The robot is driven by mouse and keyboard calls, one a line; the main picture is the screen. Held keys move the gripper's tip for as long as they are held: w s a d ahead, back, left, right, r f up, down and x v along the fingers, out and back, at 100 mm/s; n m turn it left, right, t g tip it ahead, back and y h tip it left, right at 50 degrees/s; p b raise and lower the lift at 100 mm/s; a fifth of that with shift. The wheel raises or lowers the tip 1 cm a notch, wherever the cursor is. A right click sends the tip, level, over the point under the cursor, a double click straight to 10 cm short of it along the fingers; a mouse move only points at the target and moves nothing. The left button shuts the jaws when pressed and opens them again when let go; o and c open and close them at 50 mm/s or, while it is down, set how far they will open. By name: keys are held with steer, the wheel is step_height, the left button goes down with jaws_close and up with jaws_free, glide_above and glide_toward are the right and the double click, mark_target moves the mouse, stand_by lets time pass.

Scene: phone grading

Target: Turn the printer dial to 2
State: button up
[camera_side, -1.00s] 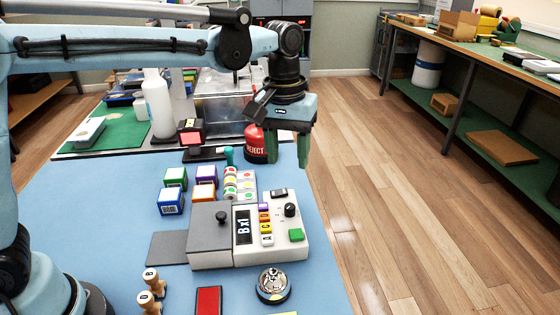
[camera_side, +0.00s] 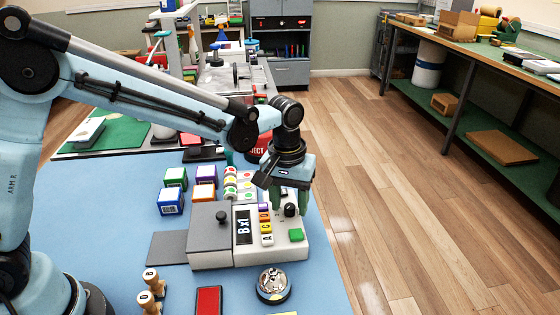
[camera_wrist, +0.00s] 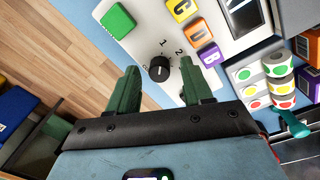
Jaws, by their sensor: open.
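The printer (camera_side: 210,258) is a light grey and white box on the blue table; its display (camera_side: 243,226) reads "B x1". Its black round dial (camera_side: 290,210) sits near the right end. In the wrist view the dial (camera_wrist: 159,68) has the printed marks 1 and 2 beside it; its exact setting is too small to read surely. My gripper (camera_side: 289,200) points down over the dial, with green fingers open. In the wrist view the gripper (camera_wrist: 162,84) has one finger on each side of the dial, with gaps between; I see no contact.
A green button (camera_side: 296,235) and coloured letter keys (camera_side: 266,228) lie close to the dial. Label rolls (camera_side: 230,183) and coloured boxes (camera_side: 204,193) stand behind the printer. A silver bell (camera_side: 273,285) stands in front. The red reject container (camera_side: 258,145) is farther back.

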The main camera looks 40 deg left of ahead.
jaws_close()
steer(key=shift+m, duration=0.3)
steer(key=m, duration=0.3)
steer(key=shift+m, duration=0.3)
steer(key=shift+w+m, duration=0.1)
steer(key=shift+m, duration=2.2)
steer(key=shift+d, duration=0.1)
jaws_free()
